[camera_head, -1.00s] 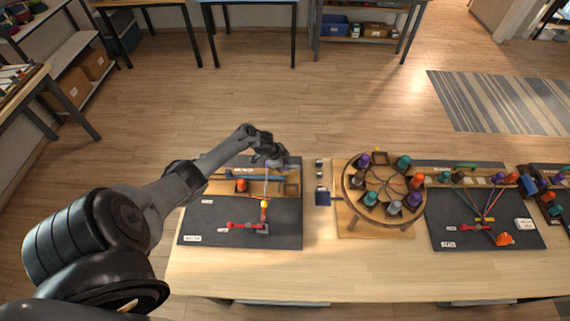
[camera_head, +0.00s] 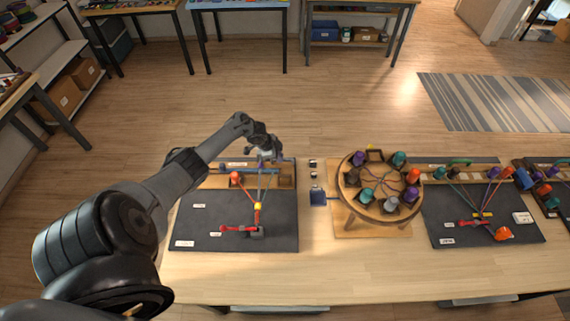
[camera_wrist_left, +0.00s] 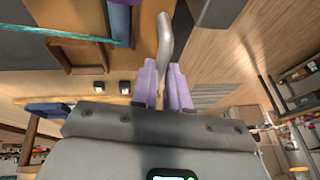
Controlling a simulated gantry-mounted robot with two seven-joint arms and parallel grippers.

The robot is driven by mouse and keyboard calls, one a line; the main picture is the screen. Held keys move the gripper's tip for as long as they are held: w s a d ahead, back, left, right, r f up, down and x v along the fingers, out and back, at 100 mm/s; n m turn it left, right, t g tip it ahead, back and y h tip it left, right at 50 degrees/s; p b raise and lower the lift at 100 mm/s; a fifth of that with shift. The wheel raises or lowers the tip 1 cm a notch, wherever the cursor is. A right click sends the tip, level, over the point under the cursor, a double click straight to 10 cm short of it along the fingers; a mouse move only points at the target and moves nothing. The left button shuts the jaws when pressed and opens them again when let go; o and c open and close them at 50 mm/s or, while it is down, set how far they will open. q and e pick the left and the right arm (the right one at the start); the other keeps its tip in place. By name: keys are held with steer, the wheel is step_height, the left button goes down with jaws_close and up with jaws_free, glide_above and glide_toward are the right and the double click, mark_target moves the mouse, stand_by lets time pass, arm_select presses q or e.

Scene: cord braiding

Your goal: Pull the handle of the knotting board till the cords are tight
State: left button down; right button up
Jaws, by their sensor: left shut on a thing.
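The knotting board (camera_head: 200,225) is a dark mat with a wooden rail at its back, at the middle left of the head view. A red lever-like handle (camera_head: 237,229) lies at its front, beside a small dark block. A red cord (camera_head: 247,193) runs from an orange spool (camera_head: 235,178) to a yellow piece (camera_head: 258,206), where grey cords (camera_head: 262,183) from the rear also meet. My left gripper (camera_head: 265,156) is above the back rail, apart from the red handle. In the left wrist view its lavender fingers (camera_wrist_left: 163,80) are shut on a grey curved cord-like piece (camera_wrist_left: 165,40).
A round wooden braiding stand (camera_head: 382,185) with several coloured spools stands to the right. A small blue tray (camera_head: 318,197) lies between. A second knotting board (camera_head: 465,205) is farther right. The table's front strip is bare.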

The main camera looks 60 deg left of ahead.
arm_select(q)
steer(key=shift+s+a+f, duration=0.1)
steer(key=shift+a, duration=0.05)
steer(key=c, duration=1.4)
jaws_free()
steer(key=shift+o, duration=1.4)
steer(key=shift+a, duration=0.1)
steer(key=shift+s+r+p, duration=0.1)
steer(key=shift+r+p, duration=0.3)
steer(key=shift+r, duration=0.35)
steer(key=p+v, duration=0.2)
steer(key=v, duration=0.7)
steer(key=shift+r+p, duration=0.15)
steer(key=shift+p, duration=0.15)
